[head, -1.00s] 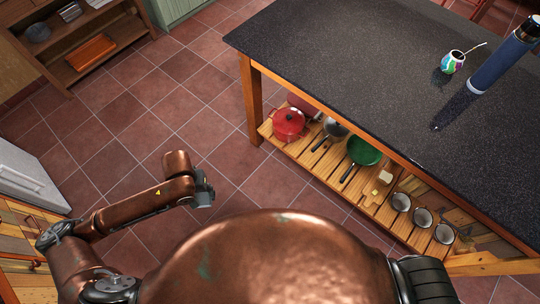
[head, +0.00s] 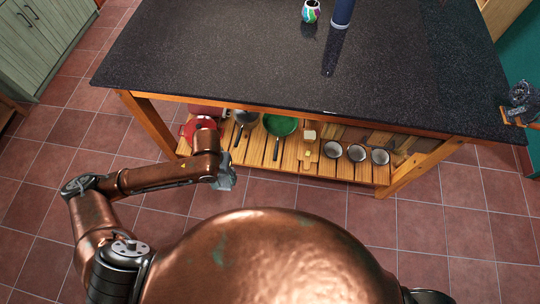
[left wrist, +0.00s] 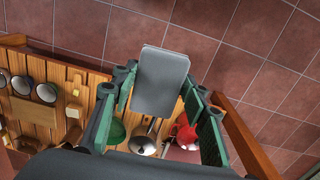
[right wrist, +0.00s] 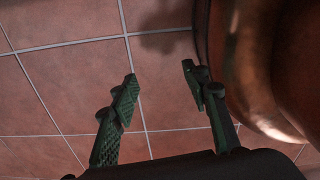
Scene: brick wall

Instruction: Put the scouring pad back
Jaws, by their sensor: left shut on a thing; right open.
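A grey rectangular pad (left wrist: 160,82), which looks like the scouring pad, sits between the fingers of my left gripper (left wrist: 158,95). The gripper is shut on it, and the pad sticks out past the fingertips. In the head view my left gripper (head: 224,178) is in front of the island's lower shelf, over the tiled floor, with little of the pad distinguishable there. My right gripper (right wrist: 160,78) is open and empty in the right wrist view, above the floor tiles and beside my copper body. It is not visible in the head view.
A dark-topped kitchen island (head: 250,70) stands ahead. Its slatted lower shelf (head: 262,160) holds a red pot (head: 197,125), a green pan (head: 280,125) and several cups. A colourful cup (head: 311,11) and a blue bottle (head: 342,12) stand on top. Floor is clear at right.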

